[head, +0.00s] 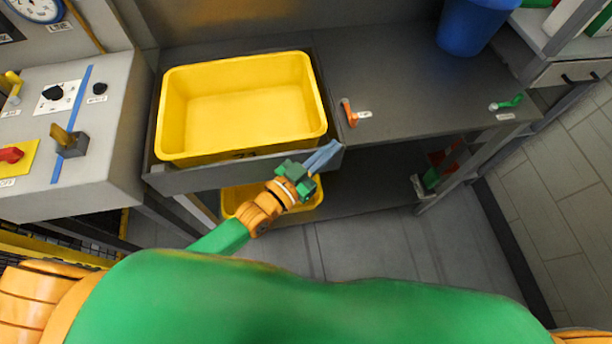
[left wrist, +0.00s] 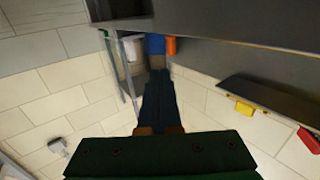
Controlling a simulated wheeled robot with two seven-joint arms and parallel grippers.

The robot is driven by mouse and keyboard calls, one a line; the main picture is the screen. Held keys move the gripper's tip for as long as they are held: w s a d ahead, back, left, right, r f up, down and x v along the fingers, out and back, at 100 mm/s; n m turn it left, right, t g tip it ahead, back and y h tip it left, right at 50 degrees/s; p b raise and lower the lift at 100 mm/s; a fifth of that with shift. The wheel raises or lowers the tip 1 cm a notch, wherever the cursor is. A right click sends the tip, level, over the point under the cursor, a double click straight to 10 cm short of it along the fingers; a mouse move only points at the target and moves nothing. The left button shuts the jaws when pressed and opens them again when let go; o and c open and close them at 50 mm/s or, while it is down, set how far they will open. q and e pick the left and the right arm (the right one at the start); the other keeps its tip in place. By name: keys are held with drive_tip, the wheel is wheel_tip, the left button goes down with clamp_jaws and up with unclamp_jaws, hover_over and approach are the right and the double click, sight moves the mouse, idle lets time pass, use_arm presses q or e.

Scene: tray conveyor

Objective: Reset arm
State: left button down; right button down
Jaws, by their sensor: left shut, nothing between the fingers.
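My left arm reaches forward in the head view, and its green and orange wrist ends in my left gripper (head: 324,156). The gripper's blue-grey fingers are together and hold nothing. They are at the front edge of the conveyor, by the near right corner of a yellow tray (head: 240,75). I cannot tell whether they touch the edge. In the left wrist view the dark fingers (left wrist: 158,85) lie side by side and point away over the floor. My right gripper is not in view.
A second yellow tray (head: 230,196) sits below the conveyor. An orange lever (head: 349,113) and a green lever (head: 508,103) stand on the grey surface. A blue bin (head: 470,25) is at the back right. A control panel (head: 110,135) stands on the left. The floor at right is clear.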

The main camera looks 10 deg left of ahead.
use_arm(q)
drive_tip(key=s+d+v, duration=0.1)
drive_tip(key=v, duration=0.6)
drive_tip(key=s+a+f+n+g+y, duration=0.1)
drive_tip(key=a+f+g+y, duration=0.3)
drive_tip(key=f, duration=0.6)
drive_tip(key=s+a+f+n+g+y, duration=0.1)
drive_tip(key=a+f+y, duration=0.3)
drive_tip(key=f, duration=0.7)
drive_tip(key=s+a+f+n+g, duration=0.1)
drive_tip(key=s+a+f+g, duration=0.1)
drive_tip(key=s+f, duration=0.2)
drive_tip(key=s+a+f+n+g+y, duration=0.1)
drive_tip(key=s+a+f+g, duration=0.2)
drive_tip(key=s, duration=0.8)
drive_tip(key=s+a+f+g+y, duration=0.1)
drive_tip(key=s+a+f+g, duration=0.1)
drive_tip(key=s+f, duration=0.4)
drive_tip(key=shift+s+a+f+n+g, duration=0.15)
drive_tip(key=shift+s+f+n+g, duration=0.25)
drive_tip(key=shift+s+g, duration=0.35)
